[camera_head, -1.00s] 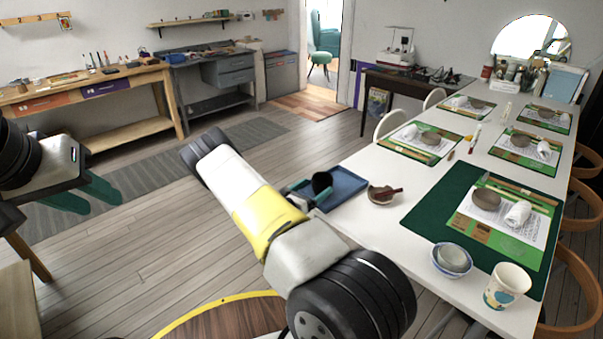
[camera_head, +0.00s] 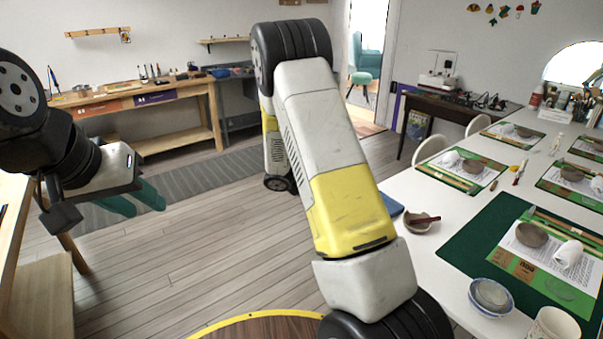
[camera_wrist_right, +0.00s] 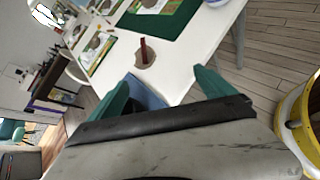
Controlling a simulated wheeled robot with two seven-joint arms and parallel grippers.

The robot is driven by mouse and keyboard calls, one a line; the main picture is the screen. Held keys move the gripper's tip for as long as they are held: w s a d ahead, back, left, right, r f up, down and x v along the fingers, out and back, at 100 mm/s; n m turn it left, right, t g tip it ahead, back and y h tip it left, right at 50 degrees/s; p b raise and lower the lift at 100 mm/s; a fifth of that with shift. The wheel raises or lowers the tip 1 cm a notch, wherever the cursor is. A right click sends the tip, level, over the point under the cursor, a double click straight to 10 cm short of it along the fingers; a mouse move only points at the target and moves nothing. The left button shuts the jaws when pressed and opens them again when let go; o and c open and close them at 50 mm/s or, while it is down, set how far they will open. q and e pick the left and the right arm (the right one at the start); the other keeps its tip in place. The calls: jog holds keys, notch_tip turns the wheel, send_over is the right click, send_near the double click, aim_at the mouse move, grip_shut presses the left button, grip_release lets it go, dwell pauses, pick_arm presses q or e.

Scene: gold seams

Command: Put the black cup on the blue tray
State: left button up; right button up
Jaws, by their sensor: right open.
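The blue tray (camera_head: 391,204) is at the near left edge of the white table; in the head view only a sliver shows past my right arm. It also shows in the right wrist view (camera_wrist_right: 146,92), partly hidden by my right gripper. The black cup is not visible in either view now. My right gripper (camera_wrist_right: 160,85) is open, its teal fingers apart in front of the tray; nothing shows between their tips except the tray and table. In the head view it is hidden behind its own arm. My left gripper (camera_head: 136,198) is open and empty over the floor, away from the tray.
A small bowl with a dark red stick (camera_head: 418,222) stands on the white table beside the tray. Bowls (camera_head: 490,297), a cup (camera_head: 555,325) and a green mat (camera_head: 462,247) are nearby. A wooden workbench (camera_head: 138,102) stands at the back left. Floor between is clear.

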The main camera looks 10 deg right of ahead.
jog(key=s+a+r+m+t+y, duration=0.3)
jog(key=s+a+r+m+y, duration=0.2)
jog(key=s+a+r+y, duration=0.2)
jog(key=s+a+r+m+t+y, duration=0.4)
jog(key=s+a+r+m+y, duration=0.2)
jog(key=s+a+r, duration=0.5)
notch_tip(320, 180, up, 5)
jog(key=shift+s+r+m+y, duration=0.25)
jog(key=shift+s+y, duration=0.25)
jog(key=shift+s, duration=0.25)
